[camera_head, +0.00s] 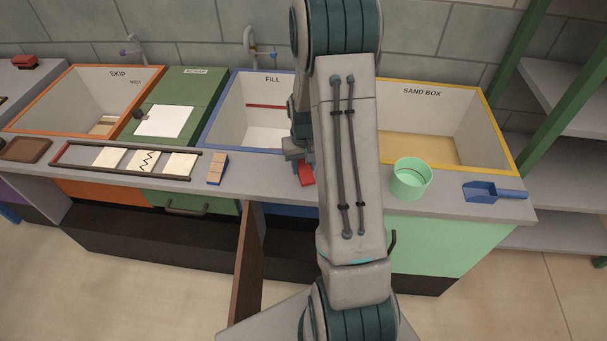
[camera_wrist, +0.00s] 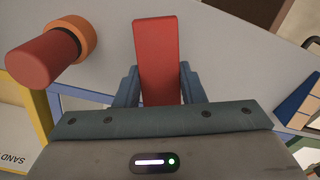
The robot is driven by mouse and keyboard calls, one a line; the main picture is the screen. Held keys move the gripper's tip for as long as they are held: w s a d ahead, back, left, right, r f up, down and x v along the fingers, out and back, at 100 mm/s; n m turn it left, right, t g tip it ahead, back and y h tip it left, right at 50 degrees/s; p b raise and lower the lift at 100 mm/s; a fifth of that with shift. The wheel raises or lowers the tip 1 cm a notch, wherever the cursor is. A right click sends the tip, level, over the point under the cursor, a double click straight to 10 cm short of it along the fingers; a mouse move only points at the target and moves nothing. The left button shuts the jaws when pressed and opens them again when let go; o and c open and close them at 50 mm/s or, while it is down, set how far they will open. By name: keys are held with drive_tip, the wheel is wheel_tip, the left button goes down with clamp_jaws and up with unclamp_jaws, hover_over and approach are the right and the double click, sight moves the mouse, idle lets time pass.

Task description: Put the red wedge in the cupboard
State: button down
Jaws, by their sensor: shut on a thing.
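My gripper (camera_wrist: 158,88) is shut on the red wedge (camera_wrist: 157,50), which sticks out beyond the fingers. In the head view a red part of the wedge (camera_head: 306,173) shows beside my arm, over the front strip of the grey counter. Most of my gripper is hidden there behind my arm. I cannot tell whether the wedge touches the counter. A brown door panel (camera_head: 246,265) stands swung out from the counter front below the FILL bin. The cupboard inside is mostly hidden by my arm and the counter.
A green cup (camera_head: 411,179) and a blue scoop (camera_head: 493,191) stand right of my arm. A tan and blue block (camera_head: 217,168) and a long tray (camera_head: 66,154) lie left. The wrist view shows a red cylinder with an orange ring (camera_wrist: 42,60) close to the left.

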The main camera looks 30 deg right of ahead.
sight(304, 175)
drive_tip(key=shift+f+b, duration=0.8)
drive_tip(key=shift+f, duration=1)
drive_tip(key=shift+f+b, duration=0.3)
drive_tip(key=c, duration=0.9)
unclamp_jaws()
drive_tip(key=shift+s+a, duration=0.1)
drive_tip(key=shift+a, duration=0.05)
